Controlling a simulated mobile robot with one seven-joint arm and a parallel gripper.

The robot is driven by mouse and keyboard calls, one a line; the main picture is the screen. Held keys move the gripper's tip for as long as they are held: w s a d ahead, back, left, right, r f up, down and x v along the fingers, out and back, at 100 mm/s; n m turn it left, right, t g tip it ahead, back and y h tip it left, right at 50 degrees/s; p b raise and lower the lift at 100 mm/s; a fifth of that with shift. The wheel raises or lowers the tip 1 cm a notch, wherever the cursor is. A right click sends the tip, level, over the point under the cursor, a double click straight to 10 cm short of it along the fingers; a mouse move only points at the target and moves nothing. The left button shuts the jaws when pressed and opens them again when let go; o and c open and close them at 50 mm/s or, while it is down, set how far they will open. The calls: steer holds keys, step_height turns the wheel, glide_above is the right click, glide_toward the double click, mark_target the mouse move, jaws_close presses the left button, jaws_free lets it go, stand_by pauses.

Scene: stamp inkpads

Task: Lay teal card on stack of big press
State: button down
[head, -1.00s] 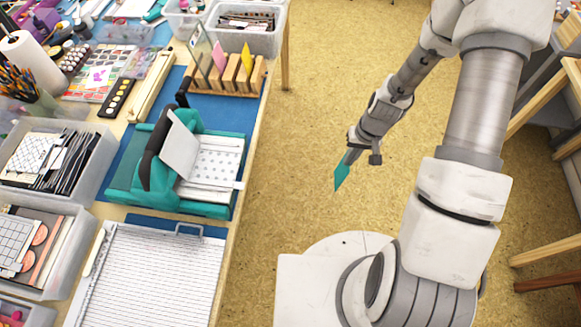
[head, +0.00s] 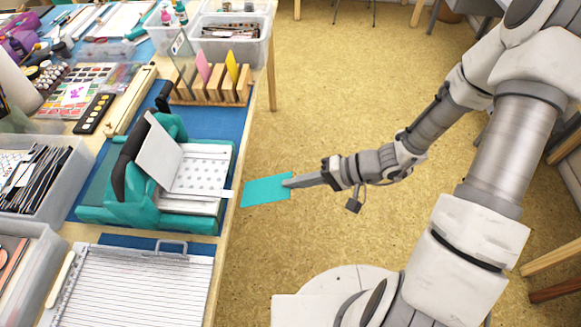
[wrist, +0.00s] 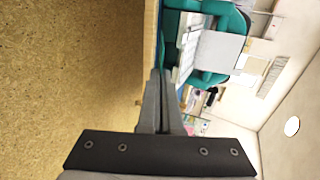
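The teal card (head: 266,190) is held out flat over the floor, just right of the table edge in the head view. My gripper (head: 290,182) is shut on its right end. The big press (head: 150,185) is teal with a dark handle and stands on the blue mat, left of the card. A white patterned stack (head: 203,172) lies on its bed, with a pale plate (head: 159,147) tilted up over it. In the wrist view, my gripper's fingers (wrist: 158,85) look nearly closed, and the press (wrist: 222,70) appears sideways; the card cannot be made out there.
A wooden rack (head: 212,88) with pink and yellow cards stands behind the press. A wire-handled gridded board (head: 135,285) lies in front. Clear bins (head: 40,185) line the left.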

mark_target(290, 173)
steer(key=w+r+y+b, duration=0.1)
steer(key=y+b, duration=0.1)
steer(key=w+a+r+t+y+b, duration=0.1)
steer(key=w+y+b, duration=0.1)
steer(key=shift+w+a+r+m, duration=0.1)
steer(key=shift+r+m, duration=0.2)
steer(key=shift+r, duration=0.05)
steer(key=shift+r+n+g+y+b, duration=0.4)
steer(key=shift+r+y+b, duration=0.4)
steer(key=shift+r, duration=0.4)
steer(key=shift+f, duration=0.1)
steer(key=shift+a, duration=0.2)
steer(key=a+b, duration=0.1)
steer(key=a, duration=0.2)
steer(key=a+f+b, duration=0.1)
steer(key=a, duration=0.2)
steer(key=a+b, duration=0.2)
steer(key=a, duration=0.1)
steer(key=shift+w+a+f, duration=0.2)
steer(key=shift+w+f, duration=0.05)
steer(key=shift+w, duration=0.1)
steer(key=shift+f, duration=0.2)
